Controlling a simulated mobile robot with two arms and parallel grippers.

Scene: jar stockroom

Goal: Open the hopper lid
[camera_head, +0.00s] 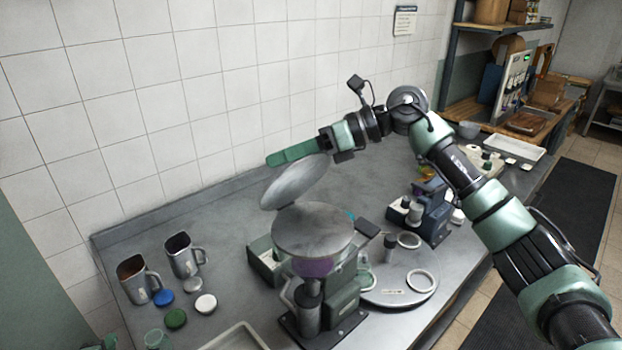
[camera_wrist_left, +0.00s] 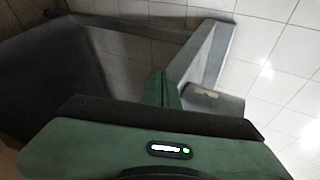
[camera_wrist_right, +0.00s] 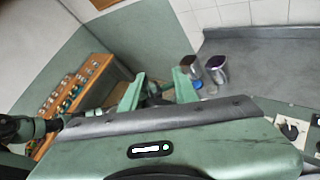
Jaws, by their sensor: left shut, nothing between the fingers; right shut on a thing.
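The hopper lid (camera_head: 294,182), a round grey metal disc, stands tilted up at the back left of the hopper (camera_head: 315,265). The hopper is on a green machine on the bench and shows purple through its wall. A flat grey round top (camera_head: 312,230) faces up below the lid. My right gripper (camera_head: 290,153) is at the lid's upper edge, fingers apart around a dark part, apparently the lid's handle. The fingers (camera_wrist_right: 157,92) also show in the right wrist view; their contact is partly hidden. My left gripper (camera_wrist_left: 164,75) is shut and empty, away from the hopper.
Two metal jugs (camera_head: 138,280) (camera_head: 184,255) stand at the bench's left, with blue, green and white caps (camera_head: 205,303) before them. A pale tray (camera_head: 235,338) lies at the front. A blue machine (camera_head: 430,215) and white ring (camera_head: 420,281) are right of the hopper.

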